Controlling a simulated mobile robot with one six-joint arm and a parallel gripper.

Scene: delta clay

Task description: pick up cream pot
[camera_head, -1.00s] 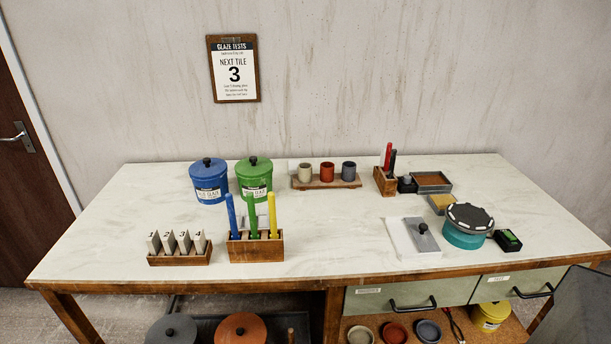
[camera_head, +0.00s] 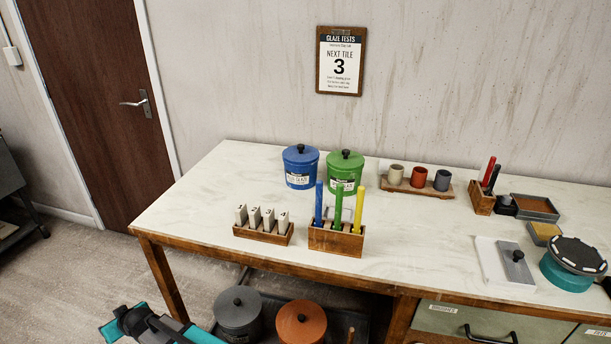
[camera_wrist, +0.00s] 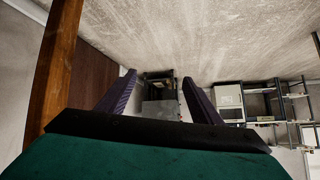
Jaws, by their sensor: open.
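The cream pot (camera_head: 396,175) is a small, pale cylinder standing upright at the left end of a wooden board (camera_head: 428,193) near the back of the table. A red pot (camera_head: 418,178) and a grey-blue pot (camera_head: 443,180) stand beside it on the same board. My gripper (camera_wrist: 159,92) is open and empty in the wrist view, its two dark fingers well apart. The cream pot cannot be made out in the wrist view. In the head view, teal and black parts that look like my arm (camera_head: 150,325) show at the bottom left, low and far from the pot.
Blue (camera_head: 300,167) and green (camera_head: 345,172) lidded jars stand left of the board. A tool holder (camera_head: 336,240) with tall coloured sticks and a tile rack (camera_head: 263,232) stand in front. A red-and-black pen block (camera_head: 481,199) is to the right. The table's left end is clear.

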